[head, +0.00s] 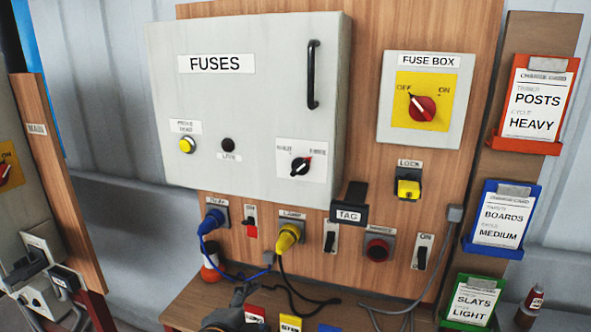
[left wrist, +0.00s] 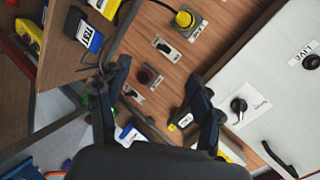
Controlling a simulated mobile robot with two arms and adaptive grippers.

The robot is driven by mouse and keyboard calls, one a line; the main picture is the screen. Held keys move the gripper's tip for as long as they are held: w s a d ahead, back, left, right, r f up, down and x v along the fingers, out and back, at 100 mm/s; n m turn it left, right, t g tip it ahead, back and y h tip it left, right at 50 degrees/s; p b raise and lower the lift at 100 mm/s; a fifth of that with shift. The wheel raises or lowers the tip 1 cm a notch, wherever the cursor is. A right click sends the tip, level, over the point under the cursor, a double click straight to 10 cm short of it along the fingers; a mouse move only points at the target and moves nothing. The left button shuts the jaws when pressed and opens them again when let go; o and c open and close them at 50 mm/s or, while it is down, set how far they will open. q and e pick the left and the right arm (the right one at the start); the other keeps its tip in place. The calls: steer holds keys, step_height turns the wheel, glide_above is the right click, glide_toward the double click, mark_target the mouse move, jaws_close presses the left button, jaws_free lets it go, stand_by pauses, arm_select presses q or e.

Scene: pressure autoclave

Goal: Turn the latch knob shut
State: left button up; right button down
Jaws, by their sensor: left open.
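The likely latch knob (head: 300,166) is a small black knob on a white plate at the lower right of the grey FUSES cabinet door (head: 245,110). A red mark shows at its upper right, towards the right-hand label; the small print is unclear. The knob (left wrist: 238,105) also shows in the left wrist view, to the right of the fingers and apart from them. My left gripper (head: 238,300) is low at the bottom of the head view, below the cabinet. In the left wrist view its two dark fingers (left wrist: 157,72) are spread with nothing between them. My right gripper is out of view.
A black door handle (head: 313,75) is above the knob. A black TAG piece (head: 349,206) juts out below the cabinet's right corner. Blue (head: 212,220) and yellow (head: 288,238) plugs with hanging cables are below. A FUSE BOX (head: 427,60) is at right.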

arm_select(q)
steer(key=w+d+r+m+t+h, duration=0.1)
steer(key=w+r+m+t, duration=0.1)
steer(key=r+m, duration=0.3)
steer(key=w+d+r+m+t, duration=0.1)
steer(key=w+d+r+m, duration=0.15)
steer(key=r, duration=0.35)
steer(key=m+t+h, duration=0.1)
steer(key=m+t, duration=0.1)
steer(key=m, duration=0.3)
glide_toward(297, 169)
steer(key=p+x, duration=0.3)
steer(key=x, duration=0.5)
steer(key=shift+w+p, duration=0.2)
steer(key=shift+p, duration=0.15)
steer(key=shift+w+d, duration=0.15)
steer(key=shift+w, duration=0.35)
steer(key=c, duration=1.1)
